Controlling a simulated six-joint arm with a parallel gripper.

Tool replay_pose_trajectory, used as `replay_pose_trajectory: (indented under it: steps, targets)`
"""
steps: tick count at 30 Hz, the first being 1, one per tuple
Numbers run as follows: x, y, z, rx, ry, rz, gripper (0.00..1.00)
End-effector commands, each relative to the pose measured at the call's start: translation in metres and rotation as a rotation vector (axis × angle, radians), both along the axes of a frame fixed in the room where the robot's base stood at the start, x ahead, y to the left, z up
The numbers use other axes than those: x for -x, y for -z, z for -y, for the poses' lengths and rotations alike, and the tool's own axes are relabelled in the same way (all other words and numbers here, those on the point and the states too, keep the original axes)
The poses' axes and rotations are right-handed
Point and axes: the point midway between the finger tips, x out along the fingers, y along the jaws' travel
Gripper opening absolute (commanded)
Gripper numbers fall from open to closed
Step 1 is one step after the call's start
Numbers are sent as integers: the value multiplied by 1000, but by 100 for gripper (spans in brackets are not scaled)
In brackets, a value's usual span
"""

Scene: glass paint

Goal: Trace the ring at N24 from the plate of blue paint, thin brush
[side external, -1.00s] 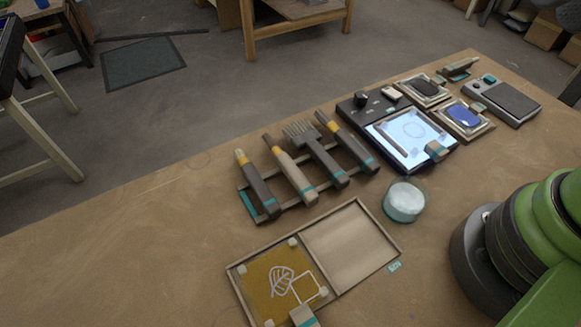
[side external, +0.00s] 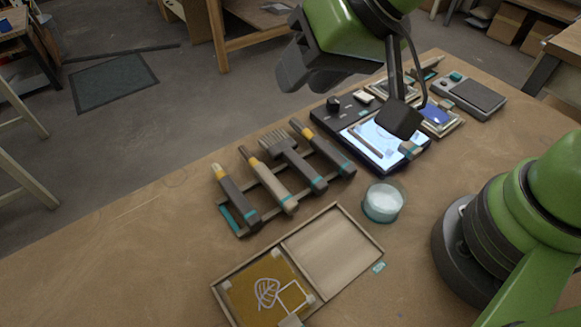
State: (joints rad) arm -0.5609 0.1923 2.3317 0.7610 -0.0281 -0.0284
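My gripper (side external: 306,76) hangs at the top of the side view, above and beyond the brush rack. Its dark fingers are seen at an angle, and I cannot tell whether they are open or shut. No brush shows in it. Several brushes lie side by side in the rack (side external: 240,231); a slim pale-handled one (side external: 273,183) is second from the left. The plate of blue paint (side external: 436,115) is partly hidden by a dark block on my arm. The lit panel (side external: 370,152) carries a faint ring, also partly covered. The label N24 is not readable.
A round jar (side external: 383,202) stands in front of the panel. A wooden tray (side external: 339,207) holds an amber pane (side external: 255,302) with a white leaf and square outline. A grey device (side external: 474,97) is at the far right. The table's left side is clear.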

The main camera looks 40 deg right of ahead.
Motion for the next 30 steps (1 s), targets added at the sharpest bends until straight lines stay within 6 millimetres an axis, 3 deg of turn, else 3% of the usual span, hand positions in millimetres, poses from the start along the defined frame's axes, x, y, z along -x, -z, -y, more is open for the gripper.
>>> replay_pose_trajectory:
  steps: [1, 3, 9, 17, 30]
  targets:
    - [0, 24, -12, 46, -12, -13, 36]
    - [0, 51, -24, 110, -17, -5, 36]
    - [10, 111, -36, 300, -34, 38, 36]
    - [15, 137, -35, 396, -42, 72, 36]
    - [-12, 184, -35, 393, -41, 70, 36]
